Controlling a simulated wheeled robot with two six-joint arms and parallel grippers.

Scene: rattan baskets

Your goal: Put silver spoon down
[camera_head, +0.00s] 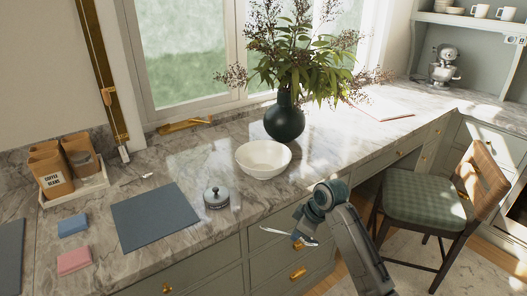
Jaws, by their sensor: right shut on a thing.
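My right gripper (300,233) hangs in front of the counter's front edge, over the drawer fronts. It is shut on the silver spoon (309,242), a thin shiny piece that sticks out to both sides of the fingers. The fingers and the middle of the spoon are small and partly hidden. The marble counter (175,253) lies behind and to the left of the gripper. My left gripper is not in view.
A white bowl (263,160), a lidded jar (216,197) and a dark vase (285,120) with leaves stand on the counter. A blue-grey mat (155,217), two cloths and a tray with coffee bags lie left. A chair (425,199) stands right.

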